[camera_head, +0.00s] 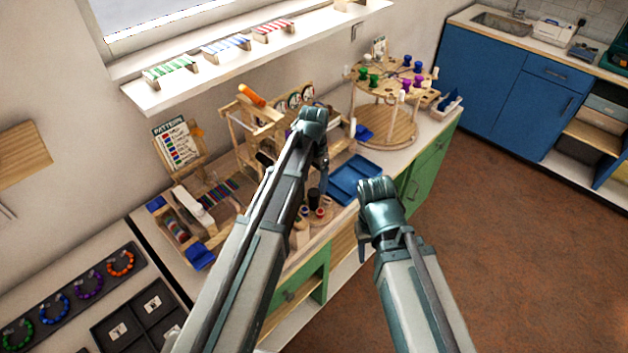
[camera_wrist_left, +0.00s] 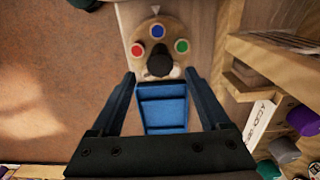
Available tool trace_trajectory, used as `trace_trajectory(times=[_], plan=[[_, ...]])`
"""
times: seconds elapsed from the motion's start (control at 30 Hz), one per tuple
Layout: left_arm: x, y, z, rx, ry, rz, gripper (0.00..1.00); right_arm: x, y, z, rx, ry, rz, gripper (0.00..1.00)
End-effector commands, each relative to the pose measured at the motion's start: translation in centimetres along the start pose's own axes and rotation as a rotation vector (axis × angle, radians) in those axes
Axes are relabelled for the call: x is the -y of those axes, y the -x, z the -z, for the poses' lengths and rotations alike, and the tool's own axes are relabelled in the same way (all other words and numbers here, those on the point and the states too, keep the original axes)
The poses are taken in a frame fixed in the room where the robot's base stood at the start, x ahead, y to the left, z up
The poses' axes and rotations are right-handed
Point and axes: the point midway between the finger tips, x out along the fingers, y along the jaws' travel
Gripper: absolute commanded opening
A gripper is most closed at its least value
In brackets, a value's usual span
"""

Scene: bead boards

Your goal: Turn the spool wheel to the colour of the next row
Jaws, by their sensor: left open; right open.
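The spool wheel (camera_wrist_left: 141,32) is a round wooden disc in the left wrist view. It carries a red (camera_wrist_left: 137,49), a blue (camera_wrist_left: 157,31) and a green (camera_wrist_left: 181,46) spool around a dark central knob (camera_wrist_left: 155,64). A pale pointer (camera_wrist_left: 158,9) lies beside the blue spool. My left gripper (camera_wrist_left: 160,76) is open, its fingertips either side of the knob in the picture; contact cannot be told. In the head view my left gripper (camera_head: 321,180) partly hides the wheel. My right gripper (camera_head: 368,240) is empty over the bench's front edge. The pattern card (camera_head: 178,143) stands at the back left.
A blue tray (camera_head: 350,184) lies right of the wheel. A wooden frame (camera_head: 240,125) stands behind my left arm. A two-tier round stand (camera_head: 385,125) with coloured pegs is at the back right. Open floor lies right of the bench.

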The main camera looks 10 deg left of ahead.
Motion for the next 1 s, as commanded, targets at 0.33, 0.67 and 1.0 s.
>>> trace_trajectory(times=[0.33,0.67,1.0], plan=[[0.0,6.2,0.0,0.000,0.000,0.000,0.80,-0.6,6.2,-0.4,0.000,0.000,0.000,0.50],[0.0,9.3,0.0,0.000,0.000,0.000,0.80,-0.9,9.3,-0.6,0.000,-0.008,0.002,0.50],[0.0,9.3,0.0,0.000,0.000,0.000,0.80,-0.9,9.2,-0.5,0.000,-0.008,0.002,0.50]])
